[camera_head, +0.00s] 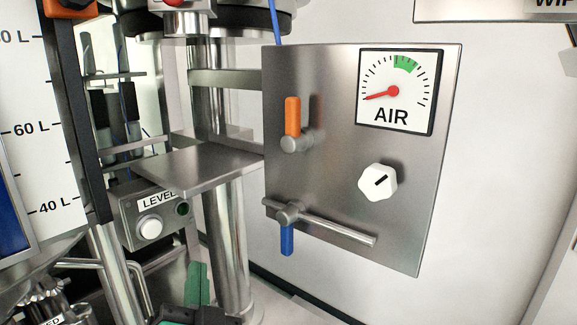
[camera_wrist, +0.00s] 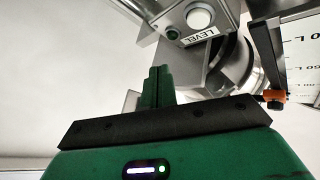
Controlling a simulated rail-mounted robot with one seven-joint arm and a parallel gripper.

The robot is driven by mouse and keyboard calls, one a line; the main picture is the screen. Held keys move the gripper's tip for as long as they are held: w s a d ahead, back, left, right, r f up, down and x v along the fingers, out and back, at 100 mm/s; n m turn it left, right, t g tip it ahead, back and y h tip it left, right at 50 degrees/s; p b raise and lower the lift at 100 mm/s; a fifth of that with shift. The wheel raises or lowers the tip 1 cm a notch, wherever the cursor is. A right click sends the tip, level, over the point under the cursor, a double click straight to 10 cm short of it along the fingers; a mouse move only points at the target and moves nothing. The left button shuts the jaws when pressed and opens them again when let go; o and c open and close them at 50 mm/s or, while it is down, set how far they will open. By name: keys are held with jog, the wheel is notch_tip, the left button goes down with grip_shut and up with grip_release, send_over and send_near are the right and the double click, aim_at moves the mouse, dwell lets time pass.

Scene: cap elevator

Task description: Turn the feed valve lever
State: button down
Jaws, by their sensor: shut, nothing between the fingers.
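Two valve levers are on the steel panel (camera_head: 340,120) in the head view. The orange lever (camera_head: 292,116) points straight up from its round hub. The blue lever (camera_head: 287,239) points straight down from a hub at the left part of a horizontal metal bar or pipe. No label shows which one is the feed valve. My gripper (camera_head: 200,266) is at the bottom, left of and below the blue lever, touching neither lever. In the wrist view my gripper's green fingers (camera_wrist: 159,70) are together and empty. Neither lever is visible there.
The panel also carries an AIR gauge (camera_head: 397,92), its red needle pointing left, and a white knob (camera_head: 377,182). A LEVEL button box (camera_head: 150,229) and a flat steel shelf (camera_head: 190,168) stand left of the panel. A vertical steel column (camera_head: 229,245) rises beside my gripper.

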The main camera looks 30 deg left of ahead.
jog(key=s+d+r+t+h, duration=0.25)
jog(key=d+r+h, duration=0.2)
jog(key=d, duration=0.45)
jog(key=s+d+r+t+h, duration=0.1)
jog(key=d+r+t+h, duration=0.3)
jog(key=d, duration=0.5)
jog(key=s+d+r+t+h, duration=0.2)
jog(key=d+r+h, duration=0.3)
jog(key=d, duration=0.5)
notch_tip(320, 180, up, 17)
jog(key=s+p, duration=0.1)
jog(key=p, duration=1.3)
jog(key=shift+s+d+y, duration=0.15)
jog(key=shift+d+y, duration=0.2)
jog(key=shift+d, duration=0.1)
jog(key=shift+f, duration=0.15)
